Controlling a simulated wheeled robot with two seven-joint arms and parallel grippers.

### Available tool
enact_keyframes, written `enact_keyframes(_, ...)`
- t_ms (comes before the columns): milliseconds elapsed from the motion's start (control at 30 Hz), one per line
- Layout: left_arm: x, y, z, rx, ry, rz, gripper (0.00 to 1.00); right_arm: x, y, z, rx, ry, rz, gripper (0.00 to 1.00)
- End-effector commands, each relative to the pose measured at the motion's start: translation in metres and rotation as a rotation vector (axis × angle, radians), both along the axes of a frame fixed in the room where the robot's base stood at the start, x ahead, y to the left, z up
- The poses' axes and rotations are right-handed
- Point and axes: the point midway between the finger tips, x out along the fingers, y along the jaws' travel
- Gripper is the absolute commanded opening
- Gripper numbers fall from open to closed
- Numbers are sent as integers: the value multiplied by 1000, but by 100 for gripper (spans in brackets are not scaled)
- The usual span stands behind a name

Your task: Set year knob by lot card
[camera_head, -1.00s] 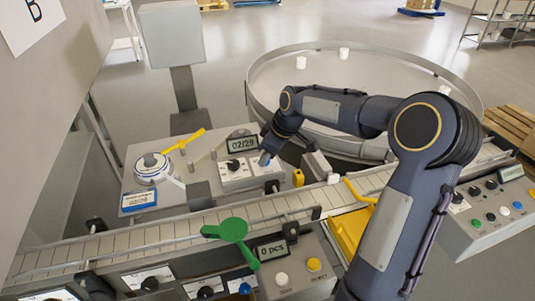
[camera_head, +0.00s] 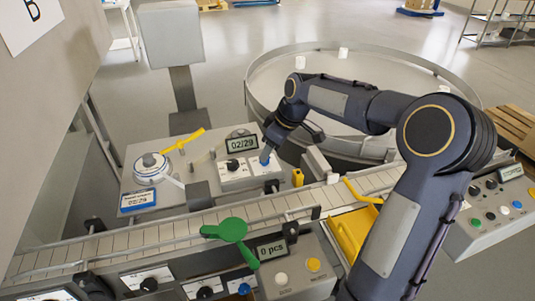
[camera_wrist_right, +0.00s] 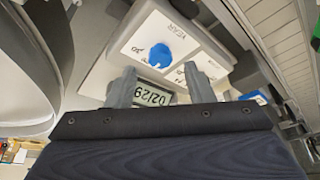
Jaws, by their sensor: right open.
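The year knob (camera_head: 265,159) is a small blue knob on a white plate of the grey coder unit beside the conveyor. In the right wrist view the blue knob (camera_wrist_right: 145,52) sits under the label YEAR. The display (camera_head: 242,144) above it reads 02/29. The lot card (camera_head: 138,199) is blue and white at the unit's left front; its small print looks like 02/29. My right gripper (camera_head: 270,147) is open above and close to the knob. In the wrist view its fingers (camera_wrist_right: 161,86) stand apart with the knob beyond them; contact is not visible.
A dark knob (camera_head: 233,165) sits just left of the blue one. A tape reel (camera_head: 152,165) and yellow lever (camera_head: 184,141) are further left. The conveyor (camera_head: 165,231) runs in front. A green paddle (camera_head: 229,230) and round turntable (camera_head: 300,65) flank my arm.

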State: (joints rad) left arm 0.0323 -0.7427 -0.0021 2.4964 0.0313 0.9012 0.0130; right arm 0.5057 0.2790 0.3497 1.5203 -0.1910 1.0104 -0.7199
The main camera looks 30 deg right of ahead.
Motion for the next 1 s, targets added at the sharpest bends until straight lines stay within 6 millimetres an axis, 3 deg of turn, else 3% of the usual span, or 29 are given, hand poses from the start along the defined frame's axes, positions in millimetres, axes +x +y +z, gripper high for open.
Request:
enact_keyframes(100, 0, 0, -2, 0, 0, 0, 36, -7, -4, 20, -1, -4, 0, 48)
enact_keyframes(300, 0, 0, -3, 0, 0, 0, 36, -13, -8, 39, -1, -2, 1, 48)
enact_keyframes(867, 0, 0, -3, 0, 0, 0, 36, -15, -9, 41, 1, 0, 0, 48)
enact_keyframes(1000, 0, 0, -2, 0, 0, 0, 36, -31, 3, 48, 1, 0, -28, 48)
